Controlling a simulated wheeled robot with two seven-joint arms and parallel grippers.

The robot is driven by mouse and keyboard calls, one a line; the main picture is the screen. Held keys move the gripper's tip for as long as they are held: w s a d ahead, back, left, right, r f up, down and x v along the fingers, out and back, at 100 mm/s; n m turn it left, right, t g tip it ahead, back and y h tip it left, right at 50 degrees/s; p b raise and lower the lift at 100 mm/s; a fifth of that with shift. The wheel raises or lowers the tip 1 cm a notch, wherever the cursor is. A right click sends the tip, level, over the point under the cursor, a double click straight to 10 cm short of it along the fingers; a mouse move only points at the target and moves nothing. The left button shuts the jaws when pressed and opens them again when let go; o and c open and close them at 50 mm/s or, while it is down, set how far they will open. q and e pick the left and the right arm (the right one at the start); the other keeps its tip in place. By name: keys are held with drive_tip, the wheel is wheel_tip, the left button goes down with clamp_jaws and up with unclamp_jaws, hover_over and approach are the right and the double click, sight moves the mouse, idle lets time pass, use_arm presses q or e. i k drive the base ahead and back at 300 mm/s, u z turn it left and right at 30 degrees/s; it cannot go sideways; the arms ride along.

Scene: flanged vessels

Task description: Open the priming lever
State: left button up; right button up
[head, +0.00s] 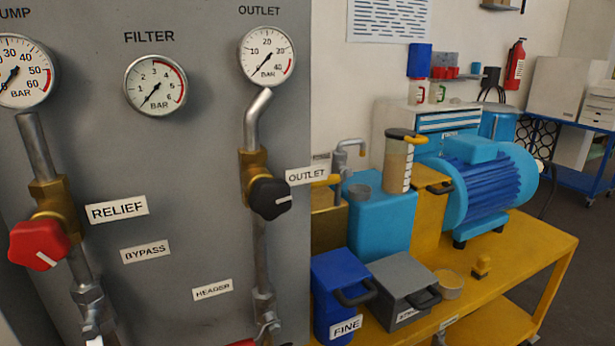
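No part is labelled as the priming lever, so I cannot tell which one it is. On the grey panel (190,200), a red knob (38,245) sits on the brass valve by the RELIEF label (117,209). A black knob (270,198) sits on the brass valve by the OUTLET label (306,176). Lower fittings (267,327) on the right pipe are cut off by the bottom edge, with a bit of red beside them. Another metal fitting (92,318) is partly cut off at lower left. Neither of my grippers is in view.
A yellow bench (530,245) right of the panel carries a blue motor (485,185), a light-blue tank (380,225), a dark-blue FINE container (338,285) and a grey container (402,285). The bench's right front part is mostly clear.

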sight(332, 179)
drive_tip(key=u, duration=3.2)
drive_tip(key=k, duration=0.7)
drive_tip(key=z, duration=1.75)
